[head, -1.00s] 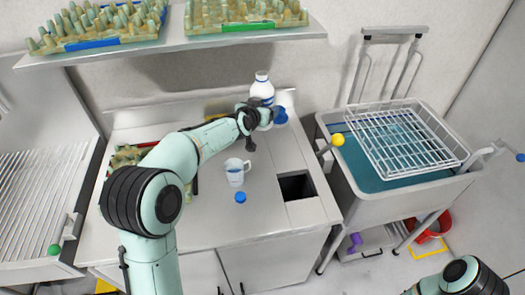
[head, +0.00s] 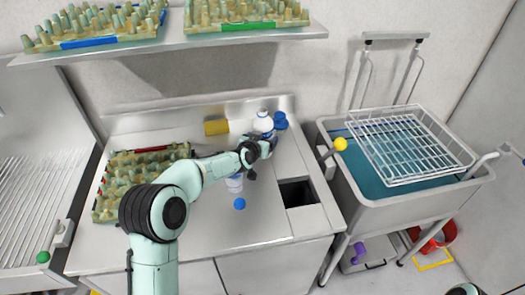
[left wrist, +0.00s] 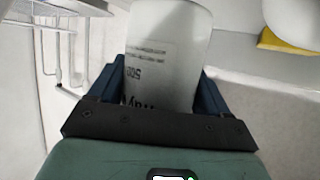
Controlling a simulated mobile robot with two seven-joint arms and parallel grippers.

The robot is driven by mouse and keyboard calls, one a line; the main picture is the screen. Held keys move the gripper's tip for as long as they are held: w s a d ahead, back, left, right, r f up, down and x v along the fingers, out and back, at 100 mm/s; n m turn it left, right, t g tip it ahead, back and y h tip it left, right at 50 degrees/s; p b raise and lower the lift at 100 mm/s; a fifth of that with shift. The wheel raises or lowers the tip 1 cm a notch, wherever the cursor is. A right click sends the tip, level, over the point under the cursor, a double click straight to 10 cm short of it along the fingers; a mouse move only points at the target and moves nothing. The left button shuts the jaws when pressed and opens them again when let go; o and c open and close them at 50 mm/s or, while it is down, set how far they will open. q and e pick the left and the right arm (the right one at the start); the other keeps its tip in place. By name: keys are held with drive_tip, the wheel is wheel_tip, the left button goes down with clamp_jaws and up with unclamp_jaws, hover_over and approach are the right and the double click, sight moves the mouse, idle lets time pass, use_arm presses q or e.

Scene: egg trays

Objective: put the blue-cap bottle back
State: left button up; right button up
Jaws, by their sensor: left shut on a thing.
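My left gripper (head: 267,140) is shut on a white bottle (head: 263,122) at the back right of the counter. The left wrist view shows the bottle's white body (left wrist: 168,60), with upside-down dark print, between the dark blue fingers. The bottle looks upright in the head view; whether its base touches the counter is hidden. My right gripper is out of view.
A yellow sponge (head: 216,127) lies by the back wall. An egg tray (head: 108,205) is at left, a square opening (head: 297,193) at right. The sink (head: 350,192) with wire rack stands further right.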

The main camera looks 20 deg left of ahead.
use_arm(q)
drive_tip(key=shift+f, duration=2.05)
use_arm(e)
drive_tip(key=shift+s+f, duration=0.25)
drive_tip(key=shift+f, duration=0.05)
use_arm(q)
drive_tip(key=shift+f+b, duration=0.1)
drive_tip(key=shift+b, duration=0.2)
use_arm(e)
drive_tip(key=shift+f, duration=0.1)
use_arm(q)
drive_tip(key=shift+w+f, duration=0.1)
drive_tip(key=shift+f, duration=0.05)
drive_tip(key=o, duration=1.4)
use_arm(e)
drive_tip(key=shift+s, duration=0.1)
use_arm(q)
drive_tip(key=shift+r, duration=0.3)
drive_tip(key=shift+s, duration=0.55)
drive_tip(key=b+v, duration=0.2)
drive_tip(key=v, duration=0.9)
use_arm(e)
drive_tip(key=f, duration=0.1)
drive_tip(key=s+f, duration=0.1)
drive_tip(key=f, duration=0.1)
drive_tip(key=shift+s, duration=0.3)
